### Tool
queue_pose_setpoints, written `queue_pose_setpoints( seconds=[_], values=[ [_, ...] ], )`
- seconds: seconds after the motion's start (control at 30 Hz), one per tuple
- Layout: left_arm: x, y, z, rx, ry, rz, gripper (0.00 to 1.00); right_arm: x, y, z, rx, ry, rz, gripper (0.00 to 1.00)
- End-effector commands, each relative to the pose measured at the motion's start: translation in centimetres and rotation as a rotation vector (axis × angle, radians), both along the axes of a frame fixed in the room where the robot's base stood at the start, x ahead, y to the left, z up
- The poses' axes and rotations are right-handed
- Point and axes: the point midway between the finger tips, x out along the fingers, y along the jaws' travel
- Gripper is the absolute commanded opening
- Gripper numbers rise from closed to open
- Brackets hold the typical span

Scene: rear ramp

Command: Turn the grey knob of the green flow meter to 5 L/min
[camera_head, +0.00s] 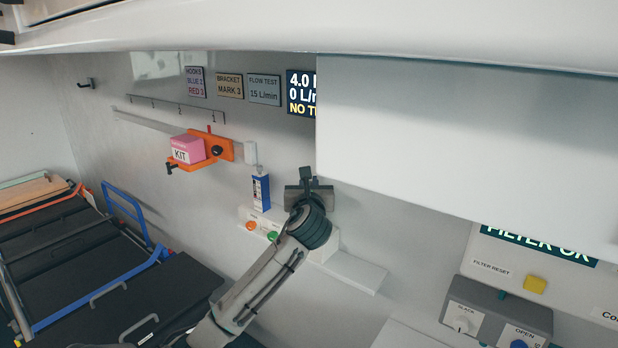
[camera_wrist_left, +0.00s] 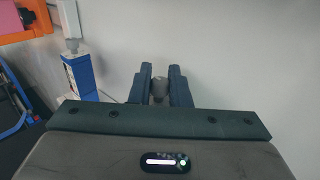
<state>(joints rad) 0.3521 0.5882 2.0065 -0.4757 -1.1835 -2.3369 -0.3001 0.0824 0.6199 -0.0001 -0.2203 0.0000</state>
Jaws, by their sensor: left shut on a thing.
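My left gripper (camera_head: 306,178) is at the back wall, on an arm that comes up from the bottom. In the left wrist view the two dark fingers (camera_wrist_left: 160,90) are shut on a small grey rounded piece, which looks like the grey knob (camera_wrist_left: 159,88). The gripper hides most of it. The green body and scale of the flow meter cannot be made out in either view. A wall display (camera_head: 300,92) reads "4.0", "0 L/" and "NO T", with its right part cut off by a white cabinet. My right gripper is not in view.
A blue and white box (camera_head: 261,192) stands just left of the gripper. An orange bracket (camera_head: 225,149) with a pink kit (camera_head: 185,148) is farther left. The white cabinet (camera_head: 440,150) overhangs at the right. A "FLOW TEST 15 L/min" sign (camera_head: 264,89) hangs above.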

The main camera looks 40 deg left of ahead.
Motion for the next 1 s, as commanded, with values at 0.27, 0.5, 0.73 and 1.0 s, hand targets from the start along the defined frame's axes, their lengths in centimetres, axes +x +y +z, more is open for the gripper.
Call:
queue_pose_setpoints(
  seconds=[0.27,0.5,0.73,1.0],
  values=[
    [-0.1,0.2,0.4,0.006,0.011,-0.242,0.00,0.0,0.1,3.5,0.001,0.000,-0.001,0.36],
    [-0.1,0.2,0.0,0.006,0.010,-0.469,0.00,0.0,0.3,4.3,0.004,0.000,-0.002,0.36],
    [0.0,0.2,-0.3,0.004,0.008,-0.660,0.00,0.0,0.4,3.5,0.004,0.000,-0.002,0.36],
    [0.0,0.1,-0.3,0.001,0.005,-0.816,0.00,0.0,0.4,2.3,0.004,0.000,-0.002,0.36]
  ],
)
